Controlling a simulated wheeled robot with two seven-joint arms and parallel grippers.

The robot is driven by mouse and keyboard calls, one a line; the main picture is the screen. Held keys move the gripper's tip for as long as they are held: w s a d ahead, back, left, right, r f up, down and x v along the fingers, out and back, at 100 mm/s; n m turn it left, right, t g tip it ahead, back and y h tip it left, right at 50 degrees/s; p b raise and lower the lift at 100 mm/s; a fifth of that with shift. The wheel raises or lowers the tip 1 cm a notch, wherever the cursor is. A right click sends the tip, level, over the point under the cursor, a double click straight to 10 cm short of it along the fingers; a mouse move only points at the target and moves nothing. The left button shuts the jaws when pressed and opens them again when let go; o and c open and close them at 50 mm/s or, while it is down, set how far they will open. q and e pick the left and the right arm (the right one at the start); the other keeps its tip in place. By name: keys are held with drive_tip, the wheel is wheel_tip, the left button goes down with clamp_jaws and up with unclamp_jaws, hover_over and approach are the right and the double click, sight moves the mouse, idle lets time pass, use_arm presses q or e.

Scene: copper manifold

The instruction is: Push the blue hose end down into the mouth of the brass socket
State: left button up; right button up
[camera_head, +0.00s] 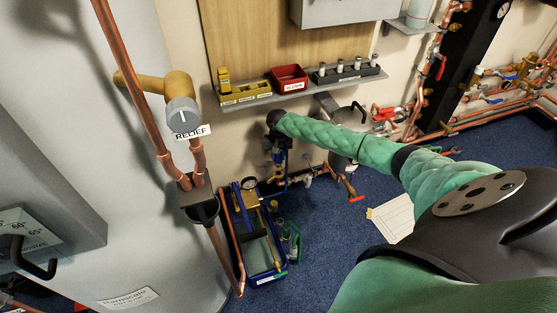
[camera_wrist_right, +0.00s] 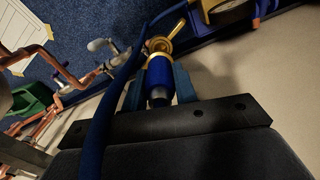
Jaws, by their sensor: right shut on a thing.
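The blue hose end (camera_wrist_right: 159,72) is a short blue cylinder between the two fingers of my right gripper (camera_wrist_right: 160,88), which is shut on it. The brass socket (camera_wrist_right: 160,46) shows as a gold ring just beyond the hose end, in line with it. The two appear to meet or nearly meet; I cannot tell whether the hose end is inside the mouth. The blue hose loops past the left finger in the wrist view. In the head view my right gripper (camera_head: 279,146) is small and dark by the wall, hiding most of the joint. My left gripper is out of view.
A blue tray (camera_head: 228,225) with a gauge and tools stands on the floor near the gripper. A shelf (camera_head: 305,88) with a red bin (camera_head: 289,77) is on the wall above. Copper pipes (camera_head: 128,85) rise at left. Blue carpet (camera_head: 330,240) is partly clear.

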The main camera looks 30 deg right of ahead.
sight(278, 164)
drive_tip(key=shift+w+d, duration=0.25)
drive_tip(key=shift+w, duration=0.15)
drive_tip(key=shift+f, duration=2)
drive_tip(key=shift+f, duration=0.25)
drive_tip(key=shift+f+b, duration=0.55)
drive_tip(key=shift+f, duration=0.6)
drive_tip(key=shift+p, duration=0.55)
drive_tip(key=shift+f, duration=0.75)
